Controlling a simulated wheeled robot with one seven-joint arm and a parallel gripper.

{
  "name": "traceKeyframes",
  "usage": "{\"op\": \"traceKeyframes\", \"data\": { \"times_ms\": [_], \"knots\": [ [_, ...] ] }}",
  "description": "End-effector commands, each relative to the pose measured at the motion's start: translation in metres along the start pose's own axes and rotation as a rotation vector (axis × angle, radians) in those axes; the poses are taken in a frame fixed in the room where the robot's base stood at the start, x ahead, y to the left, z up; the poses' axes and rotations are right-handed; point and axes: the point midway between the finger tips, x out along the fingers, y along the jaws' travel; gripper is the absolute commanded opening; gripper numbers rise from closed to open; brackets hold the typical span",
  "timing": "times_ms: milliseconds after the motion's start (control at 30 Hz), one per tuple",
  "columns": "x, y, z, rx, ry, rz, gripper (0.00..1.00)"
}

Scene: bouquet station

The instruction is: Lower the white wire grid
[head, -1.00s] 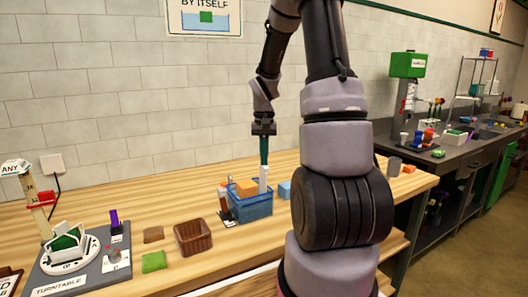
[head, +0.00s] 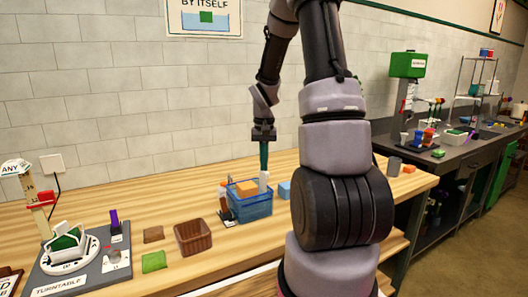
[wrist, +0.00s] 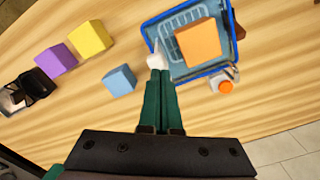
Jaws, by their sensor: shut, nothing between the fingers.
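The white wire grid (wrist: 172,38) shows as pale lines inside an open blue tank (wrist: 229,18). An orange block (wrist: 198,42) lies over it and hides much of it. A white upright piece (wrist: 155,58) stands at the tank's side; it also shows in the head view (head: 263,181). My gripper (wrist: 159,76) is shut and empty, pointing down with its green fingertips at the top of the white piece. They look in contact, but I cannot be sure. In the head view the blue tank (head: 252,210) hides the grid.
A light blue block (wrist: 119,80), a yellow block (wrist: 90,38) and a purple block (wrist: 56,61) sit beside the tank. A brown basket (head: 194,238), a green piece (head: 154,261) and a turntable (head: 65,262) stand to the left on the wooden table.

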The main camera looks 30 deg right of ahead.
Motion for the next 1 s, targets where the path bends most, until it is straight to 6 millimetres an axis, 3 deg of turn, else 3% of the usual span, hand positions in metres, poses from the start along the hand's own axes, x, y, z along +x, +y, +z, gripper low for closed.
{"op": "traceKeyframes", "data": {
  "times_ms": [233, 700, 1000],
  "knots": [
    [-0.002, 0.0, 0.0, 0.0, 0.001, 0.0, 0.0],
    [-0.039, 0.0, -0.001, 0.001, 0.002, 0.0, 0.0],
    [-0.049, 0.0, 0.0, 0.0, 0.0, 0.0, 0.0]
  ]
}}
